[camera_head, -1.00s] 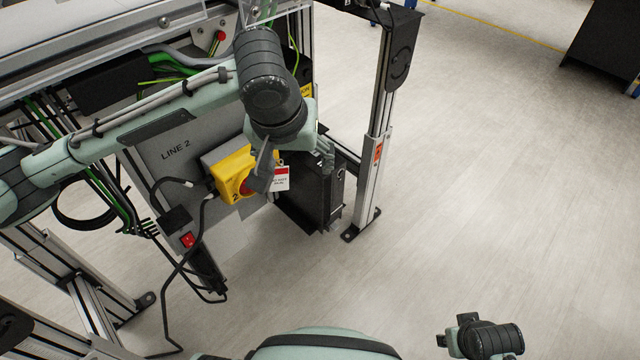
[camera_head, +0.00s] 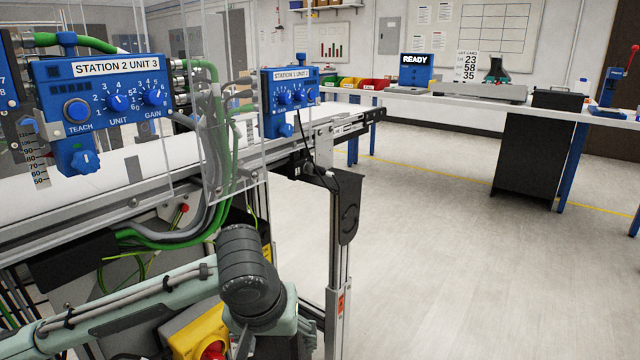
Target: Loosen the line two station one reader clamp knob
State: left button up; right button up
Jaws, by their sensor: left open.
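The reader labelled STATION 1 (camera_head: 290,100) is a blue box at the far end of the line's near side. Two blue dials sit on its face. A blue clamp knob (camera_head: 285,130) sticks out below the box. The other reader, STATION 2 UNIT 3 (camera_head: 100,105), is larger and closer at the left, with its own blue knob (camera_head: 85,161) underneath. My left gripper (camera_head: 275,343) is low at the bottom of the picture, well below the station 1 reader, open and touching neither knob. Its fingers are partly cut off by the frame. My right gripper is out of view.
Clear guard panels (camera_head: 232,100) stand between the two readers, with green and grey cables hanging there. A yellow switch box (camera_head: 198,333) is beside my left gripper. A conveyor leg (camera_head: 338,260) stands right of it. The floor further right is free.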

aim_at(286, 130)
jog(key=i+l+u, duration=0.15)
jog(key=u, duration=0.15)
jog(key=i+l+u, duration=0.3)
jog(key=j, duration=0.35)
jog(key=k+l+u, duration=0.1)
jog(key=j+z, duration=0.1)
jog(key=i, duration=0.05)
